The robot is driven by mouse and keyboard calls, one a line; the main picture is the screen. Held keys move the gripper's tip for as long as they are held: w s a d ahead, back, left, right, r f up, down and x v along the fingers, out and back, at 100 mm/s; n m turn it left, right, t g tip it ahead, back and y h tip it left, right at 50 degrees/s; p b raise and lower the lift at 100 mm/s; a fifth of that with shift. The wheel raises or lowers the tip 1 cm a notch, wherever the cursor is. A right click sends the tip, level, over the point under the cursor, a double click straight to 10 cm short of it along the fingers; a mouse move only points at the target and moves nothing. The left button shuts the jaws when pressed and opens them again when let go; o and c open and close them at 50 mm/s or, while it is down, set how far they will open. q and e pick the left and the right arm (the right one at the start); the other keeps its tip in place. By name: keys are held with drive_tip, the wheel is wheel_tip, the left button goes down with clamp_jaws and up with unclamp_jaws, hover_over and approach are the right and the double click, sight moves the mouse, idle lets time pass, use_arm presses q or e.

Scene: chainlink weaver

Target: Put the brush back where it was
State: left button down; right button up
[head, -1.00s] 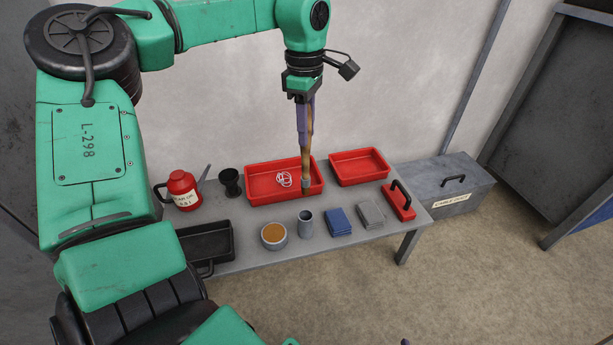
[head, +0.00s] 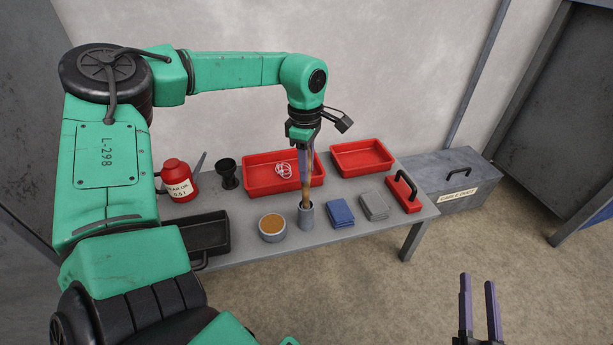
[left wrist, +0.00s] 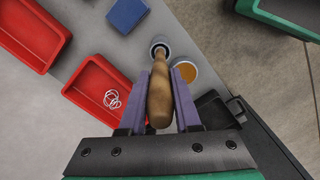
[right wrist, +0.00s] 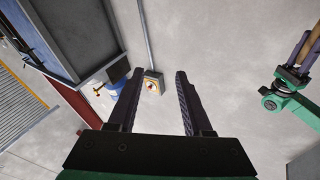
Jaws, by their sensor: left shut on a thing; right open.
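My left gripper (head: 307,150) is shut on the brown wooden handle of the brush (left wrist: 159,98), above the table. The brush hangs upright and its lower end is in or right over the mouth of the grey cup (head: 306,222). The brush's bristle end is hidden; in the left wrist view the handle runs down to the cup (left wrist: 159,48). My right gripper (head: 480,300) is open and empty, low at the right of the head view, away from the table; its fingers also show in the right wrist view (right wrist: 158,103).
A bowl of orange-brown stuff (head: 272,228) stands left of the cup, a blue cloth stack (head: 340,212) right of it. Behind are two red trays (head: 262,184). A red oil can (head: 178,182), black funnel (head: 227,174), black tray (head: 205,236) and grey chest (head: 440,190) surround them.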

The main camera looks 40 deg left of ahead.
sight(306, 188)
use_arm(q)
wheel_tip(306, 188, down, 2)
drive_tip(key=shift+f+b, duration=0.2)
drive_tip(key=shift+b, duration=0.15)
drive_tip(key=c, duration=0.6)
unclamp_jaws()
use_arm(e)
wheel_tip(306, 188, up, 10)
drive_tip(key=w+d+t, duration=0.1)
drive_tip(key=t, duration=0.2)
drive_tip(key=shift+w+n+y, duration=0.3)
drive_tip(key=shift+w+y, duration=0.1)
use_arm(q)
drive_tip(key=shift+r, duration=0.1)
